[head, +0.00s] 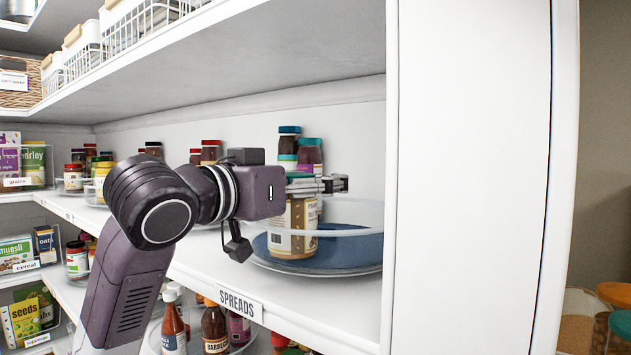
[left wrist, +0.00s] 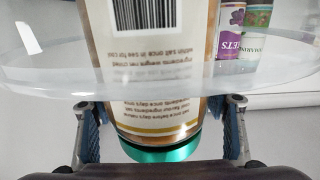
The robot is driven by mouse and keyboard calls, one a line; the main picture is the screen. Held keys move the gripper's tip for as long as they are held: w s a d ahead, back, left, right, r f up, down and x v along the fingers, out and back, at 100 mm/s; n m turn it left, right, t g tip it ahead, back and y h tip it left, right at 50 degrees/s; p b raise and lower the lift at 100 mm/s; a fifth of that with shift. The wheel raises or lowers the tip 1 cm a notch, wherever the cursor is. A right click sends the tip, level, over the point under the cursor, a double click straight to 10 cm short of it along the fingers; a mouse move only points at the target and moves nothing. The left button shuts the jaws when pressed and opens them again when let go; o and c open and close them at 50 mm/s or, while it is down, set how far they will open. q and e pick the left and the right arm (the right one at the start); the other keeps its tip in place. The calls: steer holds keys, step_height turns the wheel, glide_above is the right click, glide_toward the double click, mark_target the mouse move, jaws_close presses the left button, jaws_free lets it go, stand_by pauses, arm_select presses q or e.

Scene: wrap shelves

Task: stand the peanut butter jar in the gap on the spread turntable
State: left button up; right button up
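The peanut butter jar (head: 298,238) stands upright on the blue base of the spread turntable (head: 345,252), seen through its clear rim. Its teal lid is partly hidden by my left gripper (head: 325,184). In the left wrist view the jar (left wrist: 158,70) appears upside down, barcode up and lid at the bottom. The fingers of my left gripper (left wrist: 165,132) lie on either side near the lid, with a visible space on the right side, so it looks open around the jar. My right gripper is in neither view.
Dark jars with teal lids (head: 311,153) stand behind the jar. The shelf's white side panel (head: 470,180) is close at the right, and another shelf (head: 250,60) hangs above. A "SPREADS" label (head: 240,304) is on the front edge. Sauce bottles (head: 214,330) stand below.

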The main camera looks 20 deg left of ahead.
mark_target(292, 216)
arm_select(q)
steer(key=shift+o, duration=0.2)
steer(key=shift+r, duration=0.1)
steer(key=b+v, duration=0.5)
steer(key=v, duration=0.7)
